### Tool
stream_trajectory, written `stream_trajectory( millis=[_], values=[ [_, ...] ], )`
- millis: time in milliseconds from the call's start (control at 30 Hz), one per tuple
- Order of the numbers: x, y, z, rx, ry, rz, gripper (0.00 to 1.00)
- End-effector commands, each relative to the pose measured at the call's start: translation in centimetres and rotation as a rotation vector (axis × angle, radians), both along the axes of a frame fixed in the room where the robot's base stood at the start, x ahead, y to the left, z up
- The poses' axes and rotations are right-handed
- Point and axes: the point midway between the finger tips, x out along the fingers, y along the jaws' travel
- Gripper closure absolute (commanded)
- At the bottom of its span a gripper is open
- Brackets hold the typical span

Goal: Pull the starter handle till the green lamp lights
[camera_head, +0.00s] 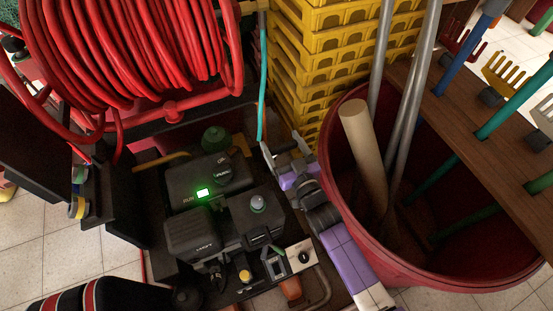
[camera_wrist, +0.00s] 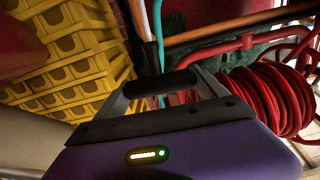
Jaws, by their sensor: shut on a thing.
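The black engine unit (camera_head: 238,230) stands at lower centre in the head view. A small lamp (camera_head: 203,193) beside the word RUN on its top glows bright green. My gripper (camera_head: 285,148) is to the right of the unit, raised beside the yellow crates. Its two grey fingers are shut on the dark starter handle (camera_head: 288,147). In the wrist view, the black handle bar (camera_wrist: 160,83) lies across between the fingertips of my gripper (camera_wrist: 160,88). I cannot make out the handle's cord clearly.
A red hose reel (camera_head: 130,50) fills the upper left. Stacked yellow crates (camera_head: 325,40) stand behind my gripper. A red tub (camera_head: 330,165) with poles is close on the right, beside my arm. A thin teal line (camera_head: 262,90) hangs near the crates.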

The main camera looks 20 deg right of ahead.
Motion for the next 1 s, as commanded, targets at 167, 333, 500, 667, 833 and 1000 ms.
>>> stream_trajectory(
  millis=[167,333,500,667,833,1000],
  values=[
    [1.1,0.2,-3.3,0.001,-0.003,0.001,0.83],
    [2.2,0.3,-5.7,0.001,-0.004,0.001,0.83],
    [3.2,0.4,-8.1,0.0,-0.002,0.0,0.83],
    [3.9,0.5,-9.4,0.001,-0.001,0.0,0.83],
    [3.8,0.5,-8.8,0.001,0.0,0.0,0.83],
    [3.8,0.5,-8.8,0.001,0.001,0.0,0.83]
  ],
)
